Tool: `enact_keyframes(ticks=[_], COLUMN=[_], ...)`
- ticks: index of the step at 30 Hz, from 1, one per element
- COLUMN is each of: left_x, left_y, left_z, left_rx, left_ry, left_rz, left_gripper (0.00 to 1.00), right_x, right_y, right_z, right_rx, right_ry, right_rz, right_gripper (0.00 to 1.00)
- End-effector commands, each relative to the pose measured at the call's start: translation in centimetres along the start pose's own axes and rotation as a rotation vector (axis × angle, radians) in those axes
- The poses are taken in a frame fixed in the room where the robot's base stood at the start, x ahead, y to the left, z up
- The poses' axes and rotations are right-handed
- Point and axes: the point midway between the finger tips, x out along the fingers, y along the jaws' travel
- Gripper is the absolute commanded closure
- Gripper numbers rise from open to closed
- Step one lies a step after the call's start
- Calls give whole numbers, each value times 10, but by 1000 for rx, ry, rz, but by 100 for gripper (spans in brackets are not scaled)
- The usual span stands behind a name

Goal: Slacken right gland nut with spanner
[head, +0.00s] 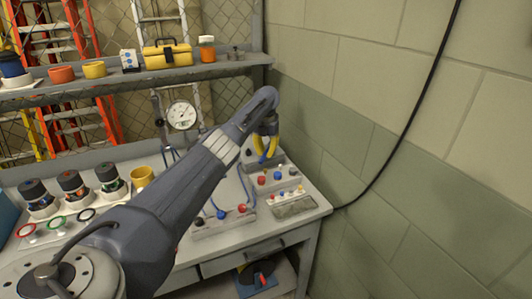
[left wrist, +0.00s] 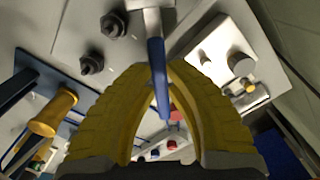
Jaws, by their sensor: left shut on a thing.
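My left gripper (head: 265,149) has yellow fingers and is at the far right part of the bench, pointing down. In the left wrist view its fingers (left wrist: 164,72) close around the blue handle of the spanner (left wrist: 156,52). The spanner's pale metal end runs out of the top of that view, so its jaw is hidden. Two dark hex nuts (left wrist: 112,26) (left wrist: 91,63) stand on a grey plate left of the spanner, apart from its visible part. I cannot tell which is the right gland nut. The head view does not show the spanner clearly. My right gripper is out of view.
The bench (head: 265,235) carries a dial gauge (head: 181,115), a yellow cup (head: 142,176), several dark-capped bottles (head: 72,183) and small blocks with coloured knobs (head: 277,178). A shelf (head: 215,68) holds a yellow toolbox (head: 167,54). A block wall (head: 430,130) bounds the right side.

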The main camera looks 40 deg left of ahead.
Motion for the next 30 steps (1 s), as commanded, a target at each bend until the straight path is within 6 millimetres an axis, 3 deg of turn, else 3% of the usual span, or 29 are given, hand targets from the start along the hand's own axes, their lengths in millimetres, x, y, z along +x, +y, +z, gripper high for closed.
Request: enact_keyframes(ticks=[30], left_x=[9], left_y=[0], left_z=[0], left_rx=[0], left_ry=[-1], left_rz=[-1], left_gripper=[100], right_x=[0], right_y=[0], right_z=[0], right_rx=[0], right_ry=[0], right_rz=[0], right_gripper=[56])
